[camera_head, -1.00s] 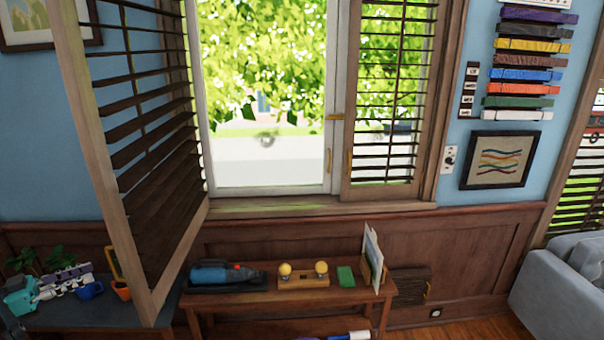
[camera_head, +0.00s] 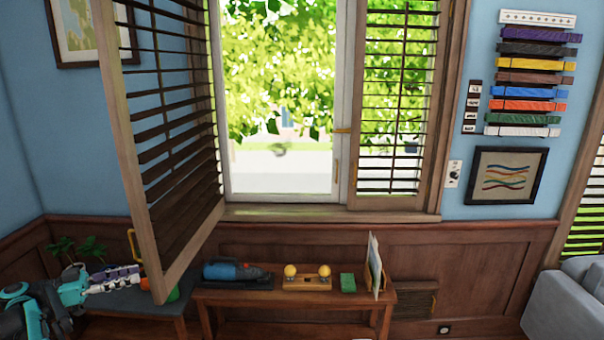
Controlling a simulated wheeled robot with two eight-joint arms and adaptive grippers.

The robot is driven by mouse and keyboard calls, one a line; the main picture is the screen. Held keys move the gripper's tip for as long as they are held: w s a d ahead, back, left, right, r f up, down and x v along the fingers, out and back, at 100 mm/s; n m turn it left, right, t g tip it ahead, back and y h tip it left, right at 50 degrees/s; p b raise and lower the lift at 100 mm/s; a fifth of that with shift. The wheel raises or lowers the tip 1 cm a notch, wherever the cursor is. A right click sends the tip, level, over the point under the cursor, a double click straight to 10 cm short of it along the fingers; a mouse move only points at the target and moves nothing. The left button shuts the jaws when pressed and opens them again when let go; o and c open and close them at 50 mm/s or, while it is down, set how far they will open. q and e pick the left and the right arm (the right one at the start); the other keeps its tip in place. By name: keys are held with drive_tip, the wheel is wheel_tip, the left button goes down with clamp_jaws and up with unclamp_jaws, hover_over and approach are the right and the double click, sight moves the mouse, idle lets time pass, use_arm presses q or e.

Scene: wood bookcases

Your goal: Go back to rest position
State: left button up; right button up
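My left arm comes in at the lower left, and my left gripper (camera_head: 138,277) reaches over the dark-topped side table (camera_head: 150,299), near the bottom of the open shutter. Its white, purple and black fingers are small and partly overlap, so I cannot tell whether they are open or shut. No held object shows clearly. My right gripper is not in view.
The open louvred shutter (camera_head: 148,160) stands out into the room. A wooden bench (camera_head: 345,298) holds a blue and black tool (camera_head: 235,271), a stand with yellow knobs (camera_head: 308,283) and a green block (camera_head: 347,282). A grey sofa (camera_head: 570,300) is at right.

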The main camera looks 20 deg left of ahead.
use_arm(q)
drive_tip(key=w+d+n+g+y, duration=0.1)
drive_tip(key=w+d+n+g, duration=0.1)
drive_tip(key=w+d, duration=0.4)
drive_tip(key=w+d+n+g, duration=0.1)
drive_tip(key=w+d, duration=0.3)
drive_tip(key=d, duration=0.5)
drive_tip(key=w+d+f+n+g+y+b, duration=0.1)
drive_tip(key=d+f+n+g+y+b, duration=0.15)
drive_tip(key=d, duration=1.35)
drive_tip(key=s+d+f+y, duration=0.3)
drive_tip(key=s+d+f, duration=0.3)
drive_tip(key=s+d, duration=0.2)
drive_tip(key=s+d+f+g+y+b, duration=0.1)
drive_tip(key=s+d+f+y, duration=0.3)
drive_tip(key=s+d+f, duration=0.3)
drive_tip(key=s+d+n, duration=0.1)
drive_tip(key=d, duration=0.3)
drive_tip(key=shift+s+f, duration=0.3)
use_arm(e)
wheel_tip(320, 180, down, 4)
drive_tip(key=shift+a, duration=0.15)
